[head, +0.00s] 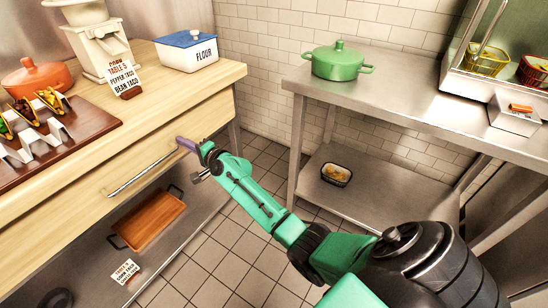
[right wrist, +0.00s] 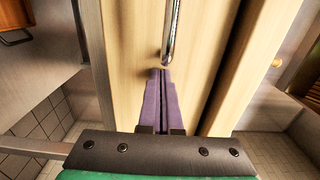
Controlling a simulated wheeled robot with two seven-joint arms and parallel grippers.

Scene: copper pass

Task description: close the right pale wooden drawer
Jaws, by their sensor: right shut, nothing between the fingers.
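The pale wooden drawer (head: 88,182) is under the left counter, its front facing the aisle, with a long metal bar handle (head: 140,173). In the right wrist view the drawer front (right wrist: 135,50) fills the middle, and the handle (right wrist: 171,35) runs up from just beyond my fingertips. A dark gap runs along one side of the front; I cannot tell how far the drawer stands out. My right gripper (head: 181,142) is shut and empty, its purple fingers at the drawer front beside the handle's near-right end. They look close to or against the wood. My left gripper is out of view.
The wooden counter (head: 215,78) holds a flour box (head: 187,54), a taco tray and an orange pot. A wooden tray (head: 150,222) lies on the shelf below. A steel table (head: 385,90) with a green pot (head: 338,63) stands right. Tiled floor lies between.

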